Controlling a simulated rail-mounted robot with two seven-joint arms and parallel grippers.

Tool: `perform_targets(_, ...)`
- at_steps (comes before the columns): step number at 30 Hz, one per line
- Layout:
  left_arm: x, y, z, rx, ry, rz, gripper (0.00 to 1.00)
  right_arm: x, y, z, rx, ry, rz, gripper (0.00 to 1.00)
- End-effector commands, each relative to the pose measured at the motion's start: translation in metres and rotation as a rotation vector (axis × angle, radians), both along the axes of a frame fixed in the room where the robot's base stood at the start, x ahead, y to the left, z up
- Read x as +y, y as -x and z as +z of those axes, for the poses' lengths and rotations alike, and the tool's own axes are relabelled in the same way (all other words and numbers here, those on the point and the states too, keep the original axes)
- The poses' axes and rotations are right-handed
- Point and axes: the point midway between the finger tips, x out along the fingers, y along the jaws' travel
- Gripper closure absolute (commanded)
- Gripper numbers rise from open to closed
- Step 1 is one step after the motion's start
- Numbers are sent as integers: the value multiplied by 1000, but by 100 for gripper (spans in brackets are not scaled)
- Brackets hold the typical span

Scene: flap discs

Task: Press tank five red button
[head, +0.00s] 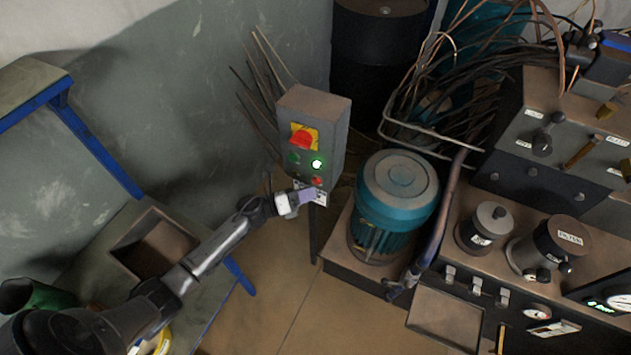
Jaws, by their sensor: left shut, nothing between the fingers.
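A grey control box (337,120) stands upright near the wall in the middle of the head view. Its front has a red rotary switch (304,136) on a yellow plate. A white label (321,197) is partly hidden behind the tips. My right gripper is not in view.
A teal motor (397,195) stands right of the box. A bench with gauges and knobs (500,262) fills the right side. Tangled cables (455,75) hang behind. A grey table with a square opening (153,243) lies under my left arm. Bare floor (272,290) shows between.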

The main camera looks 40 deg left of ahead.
Motion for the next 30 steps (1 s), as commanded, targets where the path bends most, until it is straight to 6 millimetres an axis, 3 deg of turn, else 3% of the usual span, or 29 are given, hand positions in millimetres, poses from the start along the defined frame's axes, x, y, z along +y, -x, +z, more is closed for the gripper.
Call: perform_targets(30, 2, -9, 0, -1, -1, 0, 100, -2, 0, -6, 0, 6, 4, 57)
